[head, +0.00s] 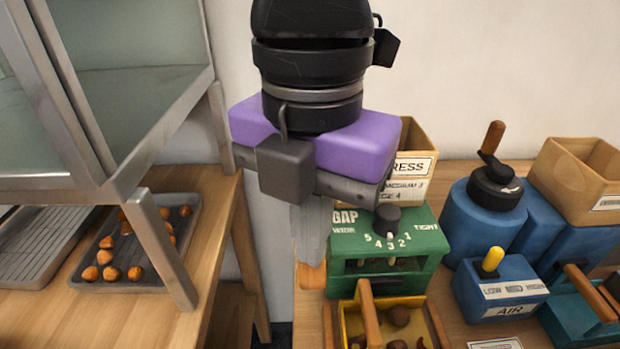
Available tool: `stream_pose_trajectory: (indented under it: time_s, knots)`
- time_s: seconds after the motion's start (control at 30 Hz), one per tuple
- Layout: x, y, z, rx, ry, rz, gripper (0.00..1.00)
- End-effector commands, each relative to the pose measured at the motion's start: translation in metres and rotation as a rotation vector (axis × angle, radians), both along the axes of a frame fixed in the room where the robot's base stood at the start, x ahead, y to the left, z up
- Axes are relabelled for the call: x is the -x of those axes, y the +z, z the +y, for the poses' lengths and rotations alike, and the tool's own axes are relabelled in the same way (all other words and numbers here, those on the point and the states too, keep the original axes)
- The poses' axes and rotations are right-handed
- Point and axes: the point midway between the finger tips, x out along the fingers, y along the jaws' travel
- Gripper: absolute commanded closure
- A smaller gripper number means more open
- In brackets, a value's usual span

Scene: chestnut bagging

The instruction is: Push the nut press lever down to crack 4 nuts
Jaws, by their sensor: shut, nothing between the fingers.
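The green nut press (430,265) stands on the right-hand table. Its front is marked GAP, with a dark dial knob (386,220) over the numbers 5 to 1. A yellow tray (345,322) with several brown nuts (399,316) sits at its front, with a wooden bar (369,315) standing over it. A wooden piece (312,276), perhaps the press lever, shows at the press's left side. My gripper (311,240) is shut and empty, pointing down left of the press, just above that wooden piece. I cannot tell whether they touch. My wrist hides part of the back.
A blue grinder-like machine (484,222) with a crank and a blue AIR box (500,290) with a yellow lever stand to the right. A wooden bin (578,180) is behind them. A tray (150,278) of chestnuts lies on the left table beside a metal frame (160,245).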

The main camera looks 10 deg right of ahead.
Motion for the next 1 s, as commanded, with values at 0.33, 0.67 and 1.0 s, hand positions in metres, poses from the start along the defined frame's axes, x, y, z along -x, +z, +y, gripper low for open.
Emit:
stream_pose_trajectory:
  time_s: [0.33,0.67,1.0]
  knots:
    - [-0.004,0.041,-0.001,0.001,-0.003,-0.002,1.00]
    - [-0.006,0.064,-0.002,0.001,-0.001,-0.002,1.00]
    - [-0.006,0.064,-0.002,0.002,-0.001,-0.006,1.00]
